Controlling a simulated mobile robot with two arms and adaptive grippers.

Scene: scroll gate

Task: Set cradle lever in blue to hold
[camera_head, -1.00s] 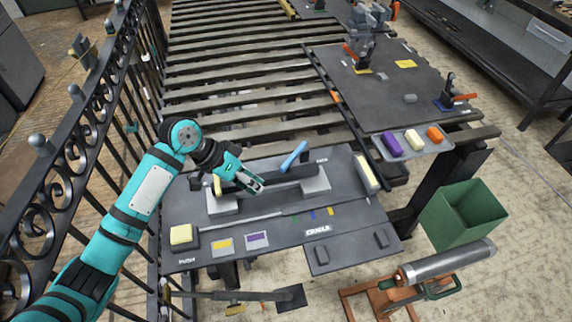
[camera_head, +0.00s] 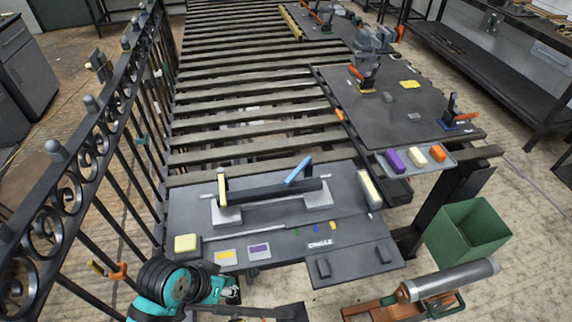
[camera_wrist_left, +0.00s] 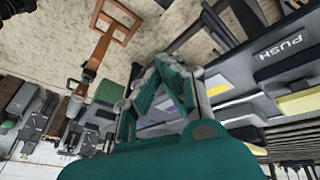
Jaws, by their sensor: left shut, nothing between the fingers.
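The cradle (camera_head: 270,192) is a dark bar on two light grey blocks on the dark bench plate. Its blue lever (camera_head: 298,171) stands at the bar's right part, leaning up and to the right. A yellow lever (camera_head: 222,187) stands nearly upright at the left end. Small labels beside the levers are too small to read. My left gripper (camera_head: 230,290) is shut and empty, low in front of the bench's front edge, well away from the blue lever. Its closed fingers also show in the left wrist view (camera_wrist_left: 160,75). My right gripper is not in view.
A yellow push block (camera_head: 186,244) and yellow and purple tags (camera_head: 259,250) sit along the bench front. A green bin (camera_head: 467,232) and an orange stand with a grey cylinder (camera_head: 452,280) are at right. An iron railing (camera_head: 95,150) runs along the left.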

